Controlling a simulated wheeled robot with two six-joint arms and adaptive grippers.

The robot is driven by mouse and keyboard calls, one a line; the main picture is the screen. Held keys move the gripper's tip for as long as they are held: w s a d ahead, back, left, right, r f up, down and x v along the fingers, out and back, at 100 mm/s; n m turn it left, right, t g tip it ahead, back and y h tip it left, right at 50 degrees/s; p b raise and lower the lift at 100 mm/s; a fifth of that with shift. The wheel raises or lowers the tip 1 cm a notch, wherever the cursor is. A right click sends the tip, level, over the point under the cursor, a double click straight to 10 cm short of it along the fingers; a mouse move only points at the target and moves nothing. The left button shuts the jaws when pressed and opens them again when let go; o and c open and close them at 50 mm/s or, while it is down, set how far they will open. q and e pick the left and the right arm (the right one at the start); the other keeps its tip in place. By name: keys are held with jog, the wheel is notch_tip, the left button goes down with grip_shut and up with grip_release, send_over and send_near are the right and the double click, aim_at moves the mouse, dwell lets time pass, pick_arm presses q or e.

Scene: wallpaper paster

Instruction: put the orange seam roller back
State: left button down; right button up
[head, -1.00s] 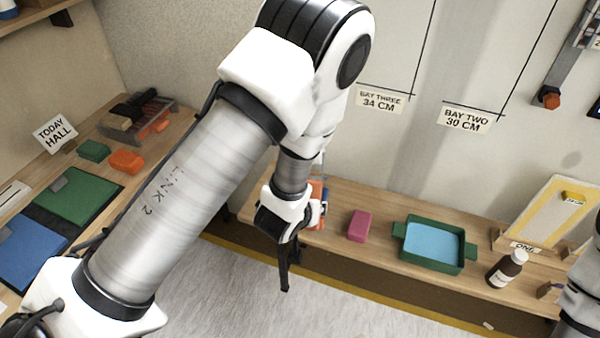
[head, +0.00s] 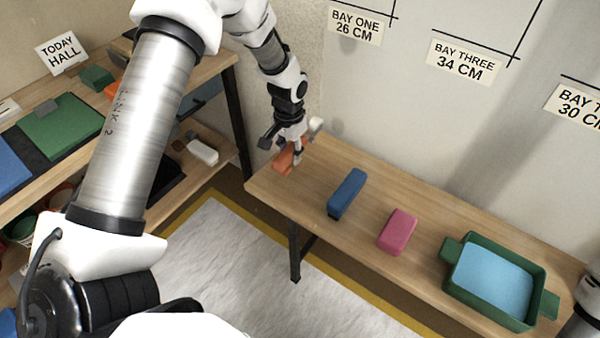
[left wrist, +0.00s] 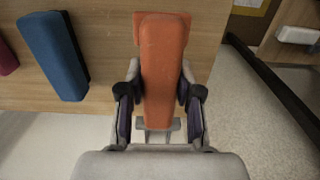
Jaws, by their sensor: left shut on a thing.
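The orange seam roller (head: 283,161) is at the left end of the wooden bench in the head view. In the left wrist view the orange roller (left wrist: 163,62) shows as a long block between the fingers, with a wider orange part behind its far end. My left gripper (head: 291,146) is shut on it, with one finger on each side (left wrist: 160,100). I cannot tell whether the roller touches the bench top. My right gripper is out of view; only part of my right arm shows at the right edge.
On the bench (head: 300,188), a blue block (head: 347,193), a pink block (head: 397,232) and a green tray (head: 455,281) with a light blue inside stand to the right. A small white object (head: 316,125) is behind the gripper. A shelf unit (head: 222,68) stands at left.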

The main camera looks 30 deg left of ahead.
aim_at(291, 182)
pick_arm(q)
notch_tip(291, 182, down, 10)
jog(key=shift+w+r, duration=0.1)
jog(key=shift+b, duration=0.3)
jog(key=c, duration=0.8)
grip_release()
jog(key=shift+f+b, duration=0.25)
jog(key=shift+b, duration=0.15)
jog(key=r, duration=0.5)
jog(key=r+p, duration=0.1)
jog(key=r, duration=0.2)
jog(key=shift+d, duration=0.25)
